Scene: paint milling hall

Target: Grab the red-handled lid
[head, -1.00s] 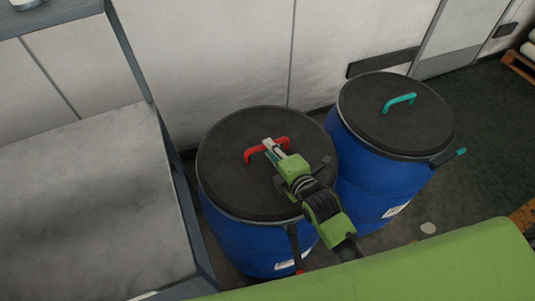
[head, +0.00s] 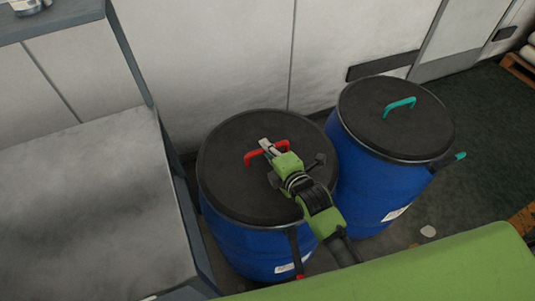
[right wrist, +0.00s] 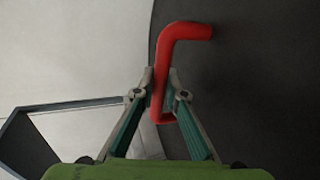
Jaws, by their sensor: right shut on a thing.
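The black lid (head: 232,190) with the red handle (head: 252,157) sits on the left blue drum (head: 245,243). My right gripper (head: 267,147) reaches over this lid from the lower right, with its fingers at the handle's bar. In the right wrist view the red handle (right wrist: 172,60) stands between the fingertips (right wrist: 162,90), and they are closed on it. The lid shows as a dark surface (right wrist: 260,80) behind the handle. The lid looks seated on the drum. My left gripper is not in view.
A second blue drum (head: 375,185) with a black lid and teal handle (head: 399,104) stands close on the right. A grey bench (head: 85,205) is on the left, and a pale wall (head: 220,60) is behind. Dark floor is open at right.

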